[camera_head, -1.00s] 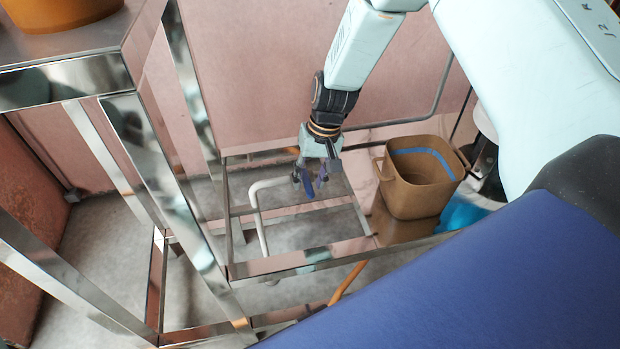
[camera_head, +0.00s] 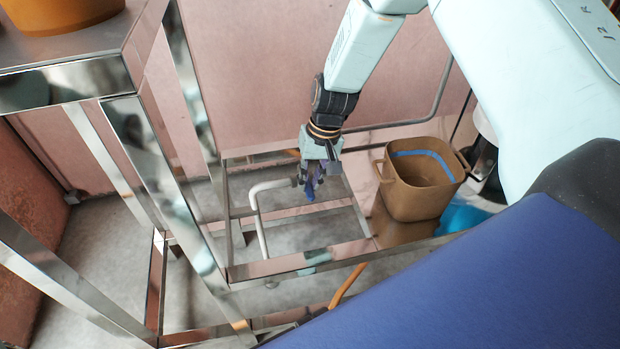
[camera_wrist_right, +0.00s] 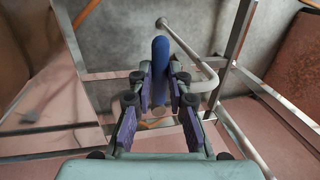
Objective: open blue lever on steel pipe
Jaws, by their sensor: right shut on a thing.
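The steel pipe (camera_head: 258,215) is a pale bent tube inside the low steel frame in the head view. It also shows in the right wrist view (camera_wrist_right: 190,50), running past the fingers. The blue lever (camera_head: 310,194) is at the pipe's end, mostly covered by my right gripper (camera_head: 313,178) in the head view. In the right wrist view the blue lever (camera_wrist_right: 160,58) stands between the two purple finger pads, and my right gripper (camera_wrist_right: 160,88) is shut on it. My left gripper is not in view.
A brown bin (camera_head: 412,200) with a blue band stands right of the gripper on the steel frame (camera_head: 300,262). A steel table (camera_head: 75,50) with an orange pot (camera_head: 62,14) is at the upper left. A pink wall (camera_head: 270,70) is behind.

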